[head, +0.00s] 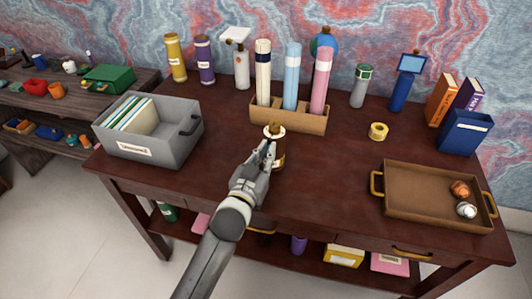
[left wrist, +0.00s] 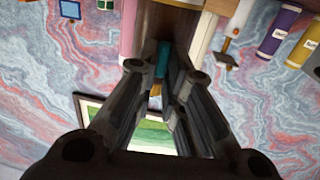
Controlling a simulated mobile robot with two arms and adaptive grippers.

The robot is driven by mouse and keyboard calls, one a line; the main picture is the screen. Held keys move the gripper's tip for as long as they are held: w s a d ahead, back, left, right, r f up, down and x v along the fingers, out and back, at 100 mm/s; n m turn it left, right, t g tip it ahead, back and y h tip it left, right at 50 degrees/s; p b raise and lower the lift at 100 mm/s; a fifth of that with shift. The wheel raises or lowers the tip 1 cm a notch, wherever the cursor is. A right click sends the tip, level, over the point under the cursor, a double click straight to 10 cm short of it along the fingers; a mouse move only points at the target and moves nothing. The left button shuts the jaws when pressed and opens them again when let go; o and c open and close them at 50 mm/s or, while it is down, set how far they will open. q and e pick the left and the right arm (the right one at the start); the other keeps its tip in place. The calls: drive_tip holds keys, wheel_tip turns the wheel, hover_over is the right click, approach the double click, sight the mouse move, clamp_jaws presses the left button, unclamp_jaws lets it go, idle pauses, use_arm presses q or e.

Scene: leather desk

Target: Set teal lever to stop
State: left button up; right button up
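A small dark brown upright cylinder with a gold ring and a pale label (head: 279,157) stands on the desk, in front of the brown holder. My left gripper (head: 268,151) is at its front left side and hides part of it. In the left wrist view a small teal piece (left wrist: 163,58), which looks like the lever, shows between my left fingertips (left wrist: 163,77), against the dark cylinder. The fingertips are close together with a narrow gap. I cannot tell whether they grip the teal piece. The teal piece and its setting marks are hidden in the head view. My right gripper is out of view.
A brown holder with several tubes (head: 288,119) stands just behind. A grey bin (head: 172,147) is at left, and a brown tray (head: 420,202) with two balls is at right. A gold tape roll (head: 378,131) lies behind the tray. The desk's front middle is clear.

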use_arm(q)
drive_tip(key=o, duration=0.4)
drive_tip(key=shift+s, duration=0.1)
drive_tip(key=v, duration=1.2)
